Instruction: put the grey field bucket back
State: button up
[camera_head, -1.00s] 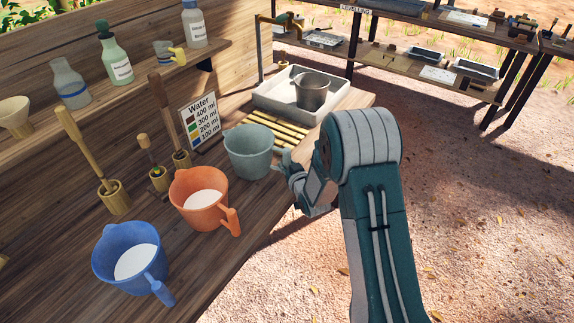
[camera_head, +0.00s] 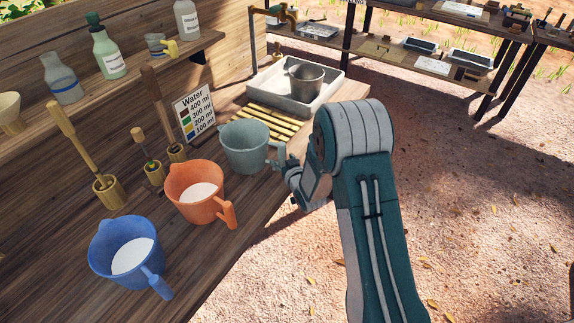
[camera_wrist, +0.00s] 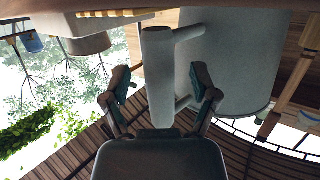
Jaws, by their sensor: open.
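The grey field bucket (camera_head: 244,146), a grey-green jug with a spout and side handle, stands upright on the wooden bench between the orange jug and the slatted rack. My gripper (camera_head: 279,158) is at its right side, by the handle. In the wrist view, which looks upside down, the bucket (camera_wrist: 236,65) fills the upper right. Its upright handle bar (camera_wrist: 158,80) lies between the two spread fingers of my gripper (camera_wrist: 161,88). A gap shows on both sides, so the fingers are around the handle but not closed on it.
An orange jug (camera_head: 190,178) and a blue jug (camera_head: 108,252) with white contents stand nearer. Bamboo slats (camera_head: 272,122) and a pale sink tray (camera_head: 331,86) holding a metal pot (camera_head: 307,87) lie beyond. A water sign (camera_head: 195,113) stands behind. The bench's right edge is close.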

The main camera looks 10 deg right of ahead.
jog(key=v, duration=1.1)
jog(key=s+d+r+m+g+h, duration=0.1)
jog(key=s+d+r+g+h, duration=0.15)
jog(key=r, duration=0.45)
jog(key=s+d+r+m+g+h, duration=0.1)
jog(key=s+d+r+h, duration=0.2)
jog(key=r, duration=0.4)
jog(key=s+r+g, duration=0.2)
jog(key=s+r, duration=0.2)
jog(key=s, duration=0.7)
jog(key=s+d+r+m+g, duration=0.1)
jog(key=s+r+g, duration=0.2)
jog(key=s, duration=0.9)
jog(key=shift+r+g+y, duration=0.35)
jog(key=shift+r+y, duration=0.1)
jog(key=shift+r, duration=0.25)
